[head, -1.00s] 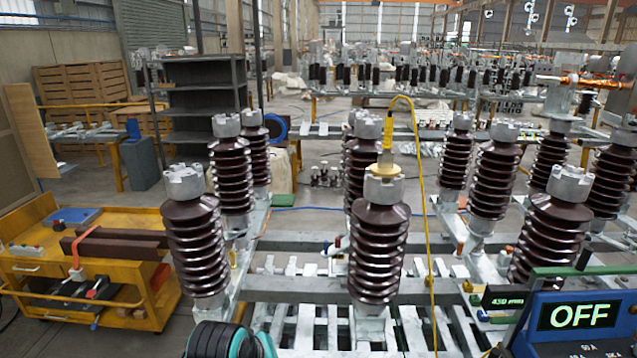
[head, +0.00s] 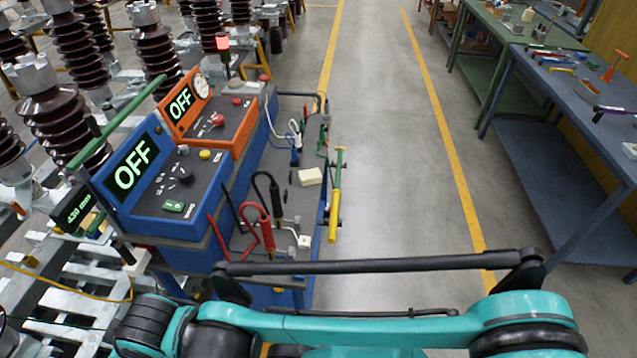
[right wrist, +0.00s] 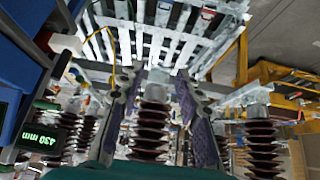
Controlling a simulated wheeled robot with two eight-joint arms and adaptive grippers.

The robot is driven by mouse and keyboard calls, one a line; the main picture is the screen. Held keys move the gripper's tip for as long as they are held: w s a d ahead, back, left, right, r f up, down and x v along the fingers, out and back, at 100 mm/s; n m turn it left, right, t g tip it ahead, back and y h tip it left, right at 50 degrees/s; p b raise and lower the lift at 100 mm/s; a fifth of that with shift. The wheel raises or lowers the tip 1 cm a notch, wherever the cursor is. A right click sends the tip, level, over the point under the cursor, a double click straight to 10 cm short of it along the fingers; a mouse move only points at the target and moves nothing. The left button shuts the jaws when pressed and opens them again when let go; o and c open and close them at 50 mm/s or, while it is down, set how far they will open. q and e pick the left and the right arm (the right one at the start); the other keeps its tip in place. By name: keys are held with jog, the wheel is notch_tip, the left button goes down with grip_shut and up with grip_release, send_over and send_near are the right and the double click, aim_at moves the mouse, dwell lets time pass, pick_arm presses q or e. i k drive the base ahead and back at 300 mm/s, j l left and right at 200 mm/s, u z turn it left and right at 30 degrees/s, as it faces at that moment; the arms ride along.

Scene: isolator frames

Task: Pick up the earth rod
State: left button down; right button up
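A slim rod with a green upper part and a yellow lower end, which looks like the earth rod (head: 335,195), stands along the right side of the test cart in the head view. Nothing grips it. My right gripper (right wrist: 157,80) shows in the right wrist view with its two fingers spread and nothing between them. An insulator (right wrist: 150,120) shows behind that gap. The rod is not visible in the right wrist view. A teal arm of mine crosses the bottom of the head view, below the rod. My left gripper is not in view.
The cart (head: 285,180) carries a blue tester (head: 165,185) and an orange tester (head: 215,120), both reading OFF, with red and black leads. Insulators (head: 80,50) stand at left. A blue workbench (head: 570,100) is at right. The floor aisle (head: 390,130) between is clear.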

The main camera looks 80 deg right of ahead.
aim_at(336, 194)
jog(key=z, duration=0.5)
jog(key=j+z, duration=0.1)
jog(key=z, duration=1.4)
jog(key=k+z, duration=0.1)
jog(key=z, duration=0.85)
jog(key=i+l+u, duration=0.35)
jog(key=i+l, duration=0.15)
jog(key=l, duration=0.2)
jog(key=i+l+u, duration=0.2)
jog(key=l, duration=0.15)
jog(key=i+l+u, duration=0.2)
jog(key=l, duration=0.2)
